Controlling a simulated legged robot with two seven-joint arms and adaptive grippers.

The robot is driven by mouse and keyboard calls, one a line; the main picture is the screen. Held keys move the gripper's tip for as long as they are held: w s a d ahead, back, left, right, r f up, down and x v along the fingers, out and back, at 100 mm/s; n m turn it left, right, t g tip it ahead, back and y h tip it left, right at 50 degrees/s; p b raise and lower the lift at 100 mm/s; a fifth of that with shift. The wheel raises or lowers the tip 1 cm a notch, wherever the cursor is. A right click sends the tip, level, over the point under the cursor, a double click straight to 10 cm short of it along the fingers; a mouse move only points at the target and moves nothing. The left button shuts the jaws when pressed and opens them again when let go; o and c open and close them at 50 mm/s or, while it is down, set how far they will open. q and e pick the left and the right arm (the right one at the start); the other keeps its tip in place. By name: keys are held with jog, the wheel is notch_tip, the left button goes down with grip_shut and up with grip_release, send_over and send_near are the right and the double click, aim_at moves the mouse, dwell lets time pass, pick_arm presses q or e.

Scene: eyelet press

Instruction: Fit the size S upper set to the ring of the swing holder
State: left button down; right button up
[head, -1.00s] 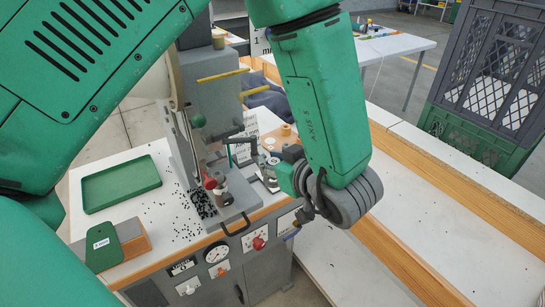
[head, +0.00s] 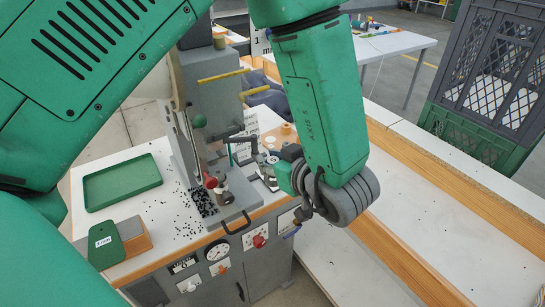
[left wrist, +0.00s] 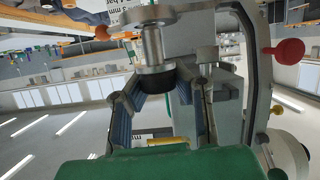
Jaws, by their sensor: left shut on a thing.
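My left gripper (head: 268,170) reaches in from the right of the press, and its fingers are small in the head view. In the left wrist view the gripper (left wrist: 162,92) is shut on a round part, seemingly the upper set (left wrist: 155,87), with a black end between the finger pads. A metal stem with round flanges (left wrist: 152,45) stands in line with it; I cannot tell whether they are joined. A dark jointed arm (head: 238,140), perhaps the swing holder, lies just left of the gripper. Its ring cannot be made out. My right gripper is out of view.
The grey press (head: 215,90) stands on a white bench with a green tray (head: 122,182), a labelled green-topped block (head: 105,245) and scattered small black pieces (head: 203,203). A red knob (left wrist: 287,52) is near the fingers. A grey crate (head: 500,60) stands at right.

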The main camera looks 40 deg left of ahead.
pick_arm(q)
jog(key=shift+p, duration=0.65)
dwell(0.8)
jog(key=shift+f+b, duration=0.6)
jog(key=shift+f, duration=0.8)
jog(key=c, duration=1.4)
grip_release()
jog(key=shift+r, duration=0.1)
notch_tip(320, 180, up, 2)
jog(key=p, duration=0.2)
jog(key=shift+r+p, duration=0.25)
jog(key=shift+p, duration=0.1)
jog(key=shift+r, duration=1.15)
